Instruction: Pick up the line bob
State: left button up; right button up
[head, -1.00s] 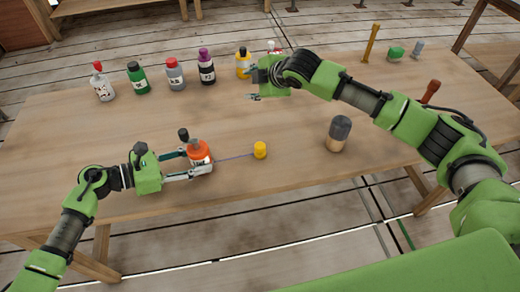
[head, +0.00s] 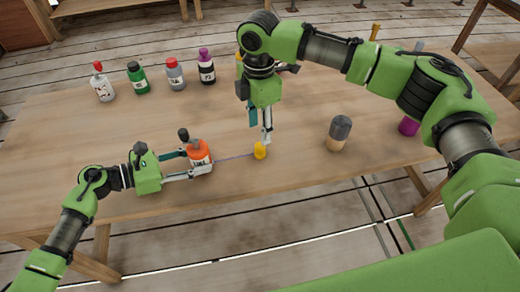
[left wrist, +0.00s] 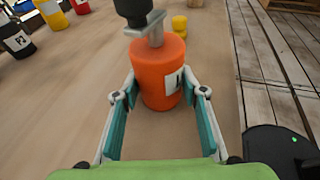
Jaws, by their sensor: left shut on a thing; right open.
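The line bob (head: 260,152) is a small yellow cylinder on the table, right of an orange bottle (head: 199,150) with a dark top. A thin line runs along the table between them. My left gripper (head: 197,160) is shut on the orange bottle, which stands upright; in the left wrist view its fingers flank the bottle (left wrist: 160,85), and the bob (left wrist: 180,25) shows behind it. My right gripper (head: 264,136) points down with its fingertips at the bob. It is open; its fingers partly cover the bob, and I cannot tell whether they touch it.
A grey-topped tan cylinder (head: 339,133) stands to the right of the bob. Several bottles, including a green one (head: 138,78) and a purple-capped one (head: 206,67), stand at the back left. A purple object (head: 409,126) is partly hidden by my right arm. The front of the table (head: 290,176) is clear.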

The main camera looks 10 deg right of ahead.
aim_at(260, 150)
jog(key=shift+w+d+f, duration=0.1)
jog(key=shift+f, duration=1.65)
jog(key=shift+d+f, duration=0.1)
jog(key=shift+f, duration=1.65)
jog(key=c, duration=1)
